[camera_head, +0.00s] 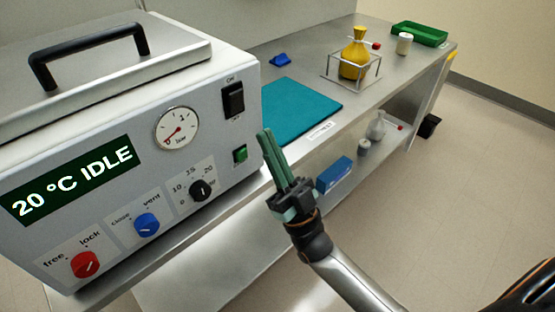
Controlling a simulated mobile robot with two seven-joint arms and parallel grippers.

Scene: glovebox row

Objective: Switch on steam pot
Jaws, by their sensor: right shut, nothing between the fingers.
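The steam pot (60,165) is a pale box at the left with a black lid handle (90,45). Its display reads "20 °C IDLE". A black rocker switch (233,98), with "ON" above it, is at the upper right of its front. Below that is a green button (240,154). The front also has a round gauge (176,128), a red knob (85,264), a blue knob (147,224) and a black knob (202,189). My right gripper (270,145) is shut and empty, to the right of the green button and below the rocker switch. My left gripper is not in view.
A teal mat (300,110) lies on the steel bench beside the pot. Farther back are a blue item (280,60), a yellow bag (354,58) in a wire rack, a white jar (404,43) and a green tray (420,34). A blue box (335,175) is on the lower shelf.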

